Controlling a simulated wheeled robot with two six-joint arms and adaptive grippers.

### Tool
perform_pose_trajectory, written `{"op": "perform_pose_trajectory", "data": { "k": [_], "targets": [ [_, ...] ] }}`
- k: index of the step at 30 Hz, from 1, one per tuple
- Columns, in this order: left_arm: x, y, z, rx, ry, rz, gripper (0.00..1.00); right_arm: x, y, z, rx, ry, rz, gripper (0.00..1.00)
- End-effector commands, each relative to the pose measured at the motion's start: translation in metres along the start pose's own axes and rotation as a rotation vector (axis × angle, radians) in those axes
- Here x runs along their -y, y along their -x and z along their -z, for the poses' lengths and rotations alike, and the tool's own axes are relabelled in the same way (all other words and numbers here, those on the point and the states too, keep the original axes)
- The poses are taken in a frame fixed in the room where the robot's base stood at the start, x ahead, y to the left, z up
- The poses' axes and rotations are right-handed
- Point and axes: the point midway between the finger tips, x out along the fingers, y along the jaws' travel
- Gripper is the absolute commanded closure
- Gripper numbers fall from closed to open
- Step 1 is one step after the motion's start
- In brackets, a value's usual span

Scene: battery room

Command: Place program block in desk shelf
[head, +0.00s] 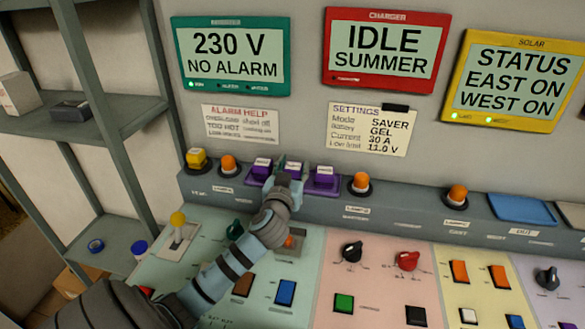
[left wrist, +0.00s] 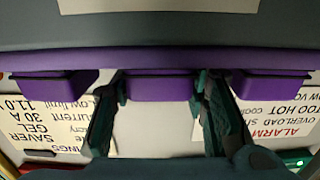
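Several purple blocks with pale labelled tops stand in a row on the ledge at the back of the console: a left block (head: 260,173), a middle block (head: 292,168) and a right block (head: 323,179). My left gripper (head: 285,181) reaches up to the middle block and hides part of it. In the left wrist view, the fingers of my left gripper (left wrist: 161,90) lie at both sides of the middle purple block (left wrist: 160,88). I cannot tell whether they press on it. My right gripper is out of view.
A grey shelf rack (head: 80,125) stands at the left with a pale box (head: 18,92) and a dark box (head: 71,110). Orange knobs flank the purple row. A blue tray (head: 521,209) lies at the right. Switches cover the sloping console below.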

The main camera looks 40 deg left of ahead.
Motion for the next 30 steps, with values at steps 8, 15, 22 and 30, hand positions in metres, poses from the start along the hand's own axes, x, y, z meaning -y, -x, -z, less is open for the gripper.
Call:
{"op": "perform_pose_trajectory", "data": {
  "k": [8, 15, 22, 30],
  "targets": [
    [0.0, 0.0, 0.0, 0.0, 0.0, 0.0, 0.41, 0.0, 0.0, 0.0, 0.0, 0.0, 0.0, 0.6],
    [0.0, 0.005, 0.003, 0.001, -0.001, 0.0, 0.41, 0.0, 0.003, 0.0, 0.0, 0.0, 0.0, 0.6],
    [-0.001, 0.051, 0.002, 0.001, 0.0, -0.003, 0.41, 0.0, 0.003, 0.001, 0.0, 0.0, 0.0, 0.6],
    [0.0, 0.11, 0.002, 0.002, 0.0, 0.0, 0.41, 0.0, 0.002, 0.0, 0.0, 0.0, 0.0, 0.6]
  ]
}}
